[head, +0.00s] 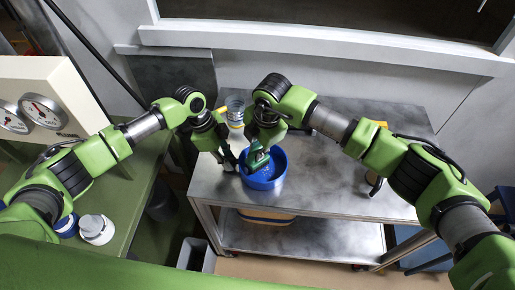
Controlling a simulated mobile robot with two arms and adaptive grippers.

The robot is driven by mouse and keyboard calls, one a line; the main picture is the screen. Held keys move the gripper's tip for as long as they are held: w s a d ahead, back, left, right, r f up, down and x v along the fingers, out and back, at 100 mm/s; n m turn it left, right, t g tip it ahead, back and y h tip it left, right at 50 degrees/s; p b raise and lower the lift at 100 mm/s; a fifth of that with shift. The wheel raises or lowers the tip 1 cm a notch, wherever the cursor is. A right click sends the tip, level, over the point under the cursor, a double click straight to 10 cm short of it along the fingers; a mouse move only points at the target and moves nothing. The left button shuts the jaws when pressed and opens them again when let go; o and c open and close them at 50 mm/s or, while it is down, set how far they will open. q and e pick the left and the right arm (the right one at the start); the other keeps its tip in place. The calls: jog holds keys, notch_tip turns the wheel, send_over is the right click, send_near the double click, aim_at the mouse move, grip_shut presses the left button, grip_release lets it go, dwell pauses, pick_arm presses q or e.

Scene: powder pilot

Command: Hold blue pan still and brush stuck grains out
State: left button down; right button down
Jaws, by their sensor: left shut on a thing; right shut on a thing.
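The blue pan (271,180) stands on the metal table near its left edge. My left gripper (232,164) is at the pan's left rim and is shut on it. My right gripper (257,147) is above the pan and is shut on a green brush (257,161), whose lower end is inside the pan. The grippers and the brush cover part of the pan's inside. I cannot make out any grains.
A clear cup with a yellow base (235,112) stands behind the grippers on the metal table (330,180). White containers (97,229) sit on the green bench at left, near a gauge panel (45,110).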

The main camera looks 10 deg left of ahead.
aim_at(269, 159)
jog(key=shift+f, duration=1.05)
pick_arm(q)
jog(key=shift+r, duration=0.1)
pick_arm(e)
jog(key=shift+d, duration=1.9)
jog(key=shift+a, duration=1.9)
pick_arm(q)
jog(key=shift+d, duration=0.1)
pick_arm(e)
jog(key=shift+r, duration=3.05)
jog(key=shift+r, duration=1.5)
